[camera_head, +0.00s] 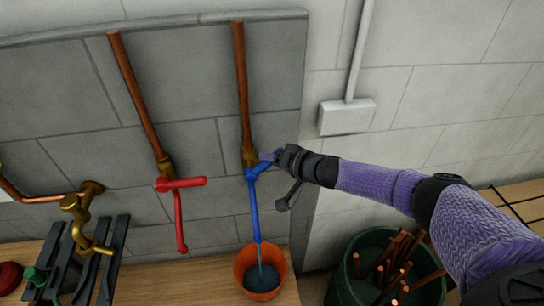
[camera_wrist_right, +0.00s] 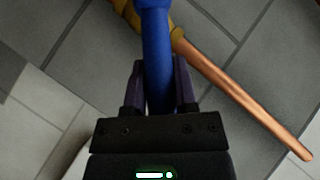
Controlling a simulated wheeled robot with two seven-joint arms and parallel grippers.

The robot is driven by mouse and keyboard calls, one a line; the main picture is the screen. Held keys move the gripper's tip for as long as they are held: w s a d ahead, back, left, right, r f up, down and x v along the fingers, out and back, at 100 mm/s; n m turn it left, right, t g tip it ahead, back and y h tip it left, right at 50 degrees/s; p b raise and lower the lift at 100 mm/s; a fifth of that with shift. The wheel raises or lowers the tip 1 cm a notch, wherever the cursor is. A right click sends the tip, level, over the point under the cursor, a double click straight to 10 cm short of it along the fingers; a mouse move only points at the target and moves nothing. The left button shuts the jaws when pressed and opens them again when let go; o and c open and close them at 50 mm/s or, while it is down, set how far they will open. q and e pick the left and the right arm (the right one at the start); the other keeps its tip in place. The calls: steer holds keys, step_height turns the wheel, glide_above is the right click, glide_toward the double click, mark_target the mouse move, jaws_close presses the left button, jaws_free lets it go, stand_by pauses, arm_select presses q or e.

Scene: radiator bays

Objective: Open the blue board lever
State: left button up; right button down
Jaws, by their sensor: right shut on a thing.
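The blue board lever (camera_head: 265,162) sits on a blue tap (camera_head: 254,205) below a copper pipe on the grey board. My right gripper (camera_head: 279,157) is shut on the outer end of the blue lever, reaching in from the right. In the right wrist view the blue lever (camera_wrist_right: 156,55) runs down between the two dark fingers. The fingers hide part of its end. A thin light-blue stream runs from the tap's lower end into an orange bucket (camera_head: 243,269) holding blue liquid. My left gripper is not in view.
A red tap (camera_head: 180,208) with a red lever is left of the blue one. A brass valve (camera_head: 78,205) stands by a dark rack (camera_head: 112,262) at far left. A green bin (camera_head: 340,290) of copper rods is at lower right. A white box (camera_head: 346,116) is on the wall.

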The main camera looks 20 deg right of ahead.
steer(key=shift+c, duration=2)
jaws_free()
steer(key=p+v, duration=0.1)
steer(key=v, duration=0.9)
steer(key=s+f+n+g+h+b, duration=0.1)
steer(key=s+f+h+b, duration=0.3)
steer(key=f, duration=0.9)
steer(key=s+d+f+n+g+b, duration=0.1)
steer(key=s+f+b, duration=0.2)
steer(key=f+b, duration=0.7)
steer(key=s+f+n+g+h+b, duration=0.1)
steer(key=s+f+b, duration=0.15)
steer(key=f, duration=1.25)
steer(key=s+a+f+n+g+b, duration=0.2)
steer(key=s+a+f+g+b, duration=0.2)
steer(key=s+f, duration=0.7)
steer(key=s+a+f+n+g+h+b, duration=0.1)
steer(key=s+a+f+g+b, duration=0.3)
steer(key=s+f, duration=0.7)
steer(key=s+n+b, duration=0.1)
steer(key=s, duration=0.6)
steer(key=shift+s+f+g, duration=0.2)
steer(key=shift+f+g, duration=0.05)
steer(key=shift+g, duration=0.05)
